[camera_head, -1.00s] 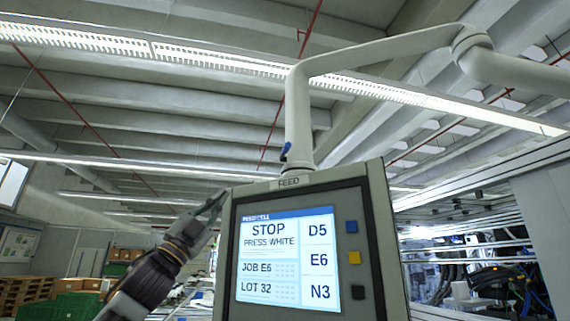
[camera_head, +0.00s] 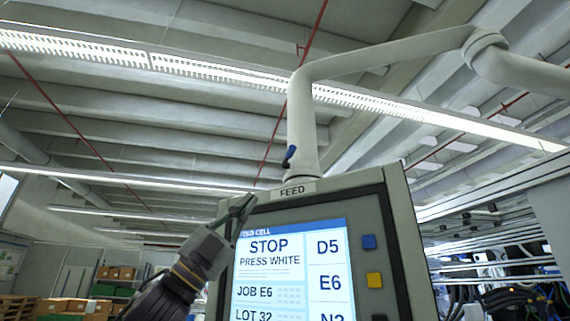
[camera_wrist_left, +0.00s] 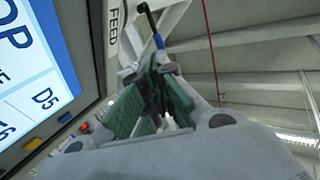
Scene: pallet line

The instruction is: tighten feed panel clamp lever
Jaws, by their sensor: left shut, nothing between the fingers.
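The feed panel (camera_head: 398,230) hangs from a pale support arm (camera_head: 302,120) and carries a FEED label; its screen reads "STOP PRESS WHITE". The small clamp lever (camera_head: 289,156) with a blue part sits low on the support post, just above the label. In the left wrist view the lever (camera_wrist_left: 152,24) shows as a dark rod with a blue sleeve, beyond my fingertips. My left gripper (camera_head: 241,208) is shut and empty at the panel's upper left corner, below and left of the lever, apart from it. Its green finger pads show in the left wrist view (camera_wrist_left: 157,85). My right gripper is out of view.
Blue and yellow buttons (camera_head: 374,280) line the panel's right side. A rack with cables (camera_head: 500,290) stands at the right. Boxes and pallets (camera_head: 70,306) are far off at lower left. The space above the panel's left corner is clear.

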